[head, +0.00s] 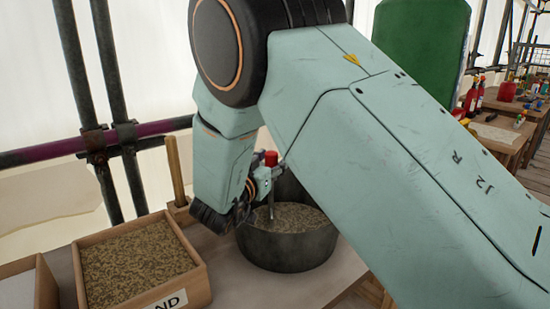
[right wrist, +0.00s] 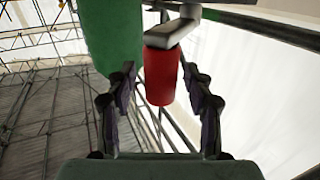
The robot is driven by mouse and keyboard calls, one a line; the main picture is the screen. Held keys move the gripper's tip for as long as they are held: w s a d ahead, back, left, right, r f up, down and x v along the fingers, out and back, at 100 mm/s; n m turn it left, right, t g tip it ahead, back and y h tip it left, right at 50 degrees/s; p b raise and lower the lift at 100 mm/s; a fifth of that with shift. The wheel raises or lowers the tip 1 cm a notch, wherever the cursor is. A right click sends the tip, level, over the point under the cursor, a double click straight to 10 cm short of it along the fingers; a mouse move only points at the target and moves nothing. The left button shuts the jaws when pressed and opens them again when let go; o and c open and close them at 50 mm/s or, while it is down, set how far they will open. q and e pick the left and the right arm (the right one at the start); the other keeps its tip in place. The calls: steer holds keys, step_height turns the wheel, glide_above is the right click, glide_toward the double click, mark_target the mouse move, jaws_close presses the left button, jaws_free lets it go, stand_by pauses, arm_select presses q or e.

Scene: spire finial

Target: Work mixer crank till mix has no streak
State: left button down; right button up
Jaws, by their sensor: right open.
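A dark round mixing pot (head: 287,250) stands on the bench and holds a speckled grey-brown mix (head: 297,217). Whether the mix has streaks is too small to tell. A metal crank with a red handle (head: 271,158) rises from the pot. My right gripper (head: 262,182) is beside the handle, partly hidden by my own wrist. In the right wrist view, my open right gripper (right wrist: 164,84) has the red handle (right wrist: 160,76) between and beyond its fingers, with gaps on both sides. The grey crank arm (right wrist: 174,32) meets the handle's end. My left gripper is not in view.
A wooden box of sand-like grains (head: 135,262) stands left of the pot, with another tray (head: 20,290) at the left edge. Scaffold poles (head: 118,130) stand behind. A green cylinder (head: 420,45) rises at the back right, before benches with red extinguishers (head: 472,97).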

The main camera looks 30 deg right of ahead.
steer(key=shift+w, duration=0.15)
steer(key=shift+s+a+r, duration=0.2)
steer(key=shift+s+r, duration=0.1)
steer(key=shift+w+d+f, duration=0.25)
steer(key=shift+f, duration=0.05)
steer(key=c, duration=0.3)
steer(key=shift+s+a+r, duration=0.1)
steer(key=shift+a+r, duration=0.05)
steer(key=shift+a, duration=0.05)
steer(key=c, duration=0.3)
jaws_close()
steer(key=shift+d, duration=0.1)
